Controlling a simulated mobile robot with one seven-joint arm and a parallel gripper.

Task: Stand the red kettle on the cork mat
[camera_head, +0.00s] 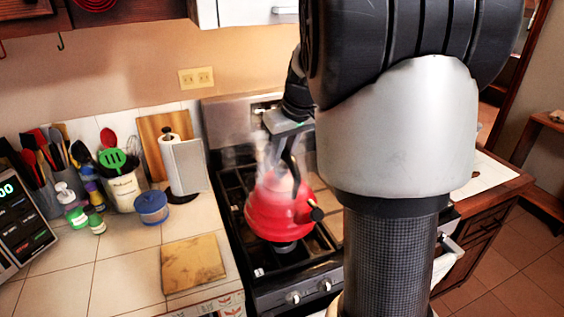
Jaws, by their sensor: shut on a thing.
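The red kettle (272,210) is over the stove, upright or nearly so, with a black handle and a dark knob on its right side. My gripper (281,150) reaches down from above and is shut on the kettle, at its dark handle. Its fingers look pale and blurred, so the exact grip is hard to make out. A burner shows just under the kettle; I cannot tell whether they touch. The square tan cork mat (193,263) lies flat and bare on the tiled counter, left of the stove and nearer the front.
The stove (240,187) has black grates and front knobs. On the counter (118,266) stand a blue-lidded container (152,208), a paper towel roll (187,166), a utensil crock (122,190) and several bottles. The tiles left of the mat are clear. My arm hides the stove's right side.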

